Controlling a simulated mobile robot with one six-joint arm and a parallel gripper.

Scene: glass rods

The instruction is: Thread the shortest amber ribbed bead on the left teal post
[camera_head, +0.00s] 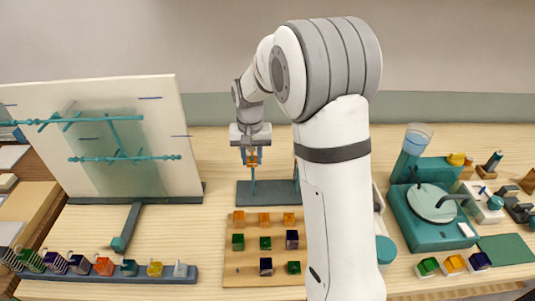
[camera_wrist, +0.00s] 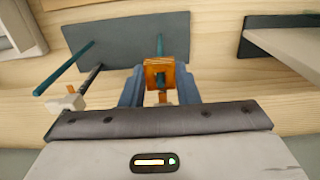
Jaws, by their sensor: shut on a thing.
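My gripper (camera_head: 251,157) is shut on an amber bead (camera_head: 253,161) and points down. In the wrist view the bead (camera_wrist: 160,72) sits between the fingertips, with teal showing in its hole. The left teal post (camera_head: 253,184) stands on a dark grey base (camera_head: 222,194), directly below the bead in the head view. In the wrist view this post (camera_wrist: 160,45) runs in line with the bead's hole. I cannot tell how far the post is inside. The other teal post (camera_head: 297,177) is partly hidden by my arm; it shows clear of the gripper in the wrist view (camera_wrist: 62,70).
A wooden board (camera_head: 251,254) in front of the base holds several amber, green and dark purple beads. A white panel with teal rods (camera_head: 180,150) stands at left. A teal machine (camera_head: 425,235) is at right. A rack of coloured blocks (camera_head: 110,273) lies front left.

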